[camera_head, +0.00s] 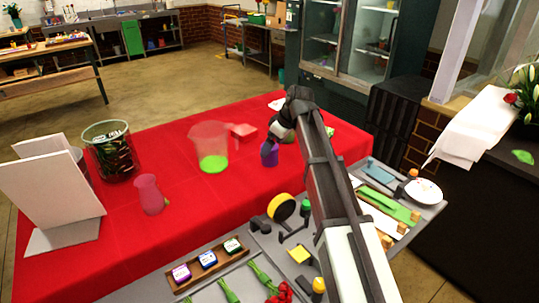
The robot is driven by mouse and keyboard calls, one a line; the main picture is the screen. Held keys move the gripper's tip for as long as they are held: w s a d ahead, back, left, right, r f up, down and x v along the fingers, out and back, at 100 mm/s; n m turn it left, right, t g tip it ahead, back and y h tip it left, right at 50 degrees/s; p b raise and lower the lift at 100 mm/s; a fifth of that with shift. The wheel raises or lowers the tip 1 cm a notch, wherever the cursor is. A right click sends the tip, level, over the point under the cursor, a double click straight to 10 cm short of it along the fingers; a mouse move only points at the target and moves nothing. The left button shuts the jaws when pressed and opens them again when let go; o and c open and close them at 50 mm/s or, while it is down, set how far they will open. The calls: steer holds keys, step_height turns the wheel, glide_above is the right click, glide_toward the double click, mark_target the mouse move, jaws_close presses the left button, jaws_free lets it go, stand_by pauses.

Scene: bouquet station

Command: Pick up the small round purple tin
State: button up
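A small, round purple container (269,154), which looks like the purple tin, stands on the red-covered table (225,250). My gripper (273,139) is just above it, at the far end of my arm. The fingers are small and dark here, so whether they are open, or touch the container, cannot be told. The container's upper part is partly hidden by my gripper.
A pink vase (149,194) and a glass jar (111,150) are farther left. A wooden tray (212,267) holds small labelled blocks, one purple.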

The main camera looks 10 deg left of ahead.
steer(key=x, duration=0.5)
steer(key=shift+s+a, duration=0.15)
steer(key=shift+s, duration=0.1)
steer(key=shift+r, duration=0.1)
steer(key=c, duration=1.1)
steer(key=shift+r, duration=0.15)
steer(key=shift+c, duration=0.2)
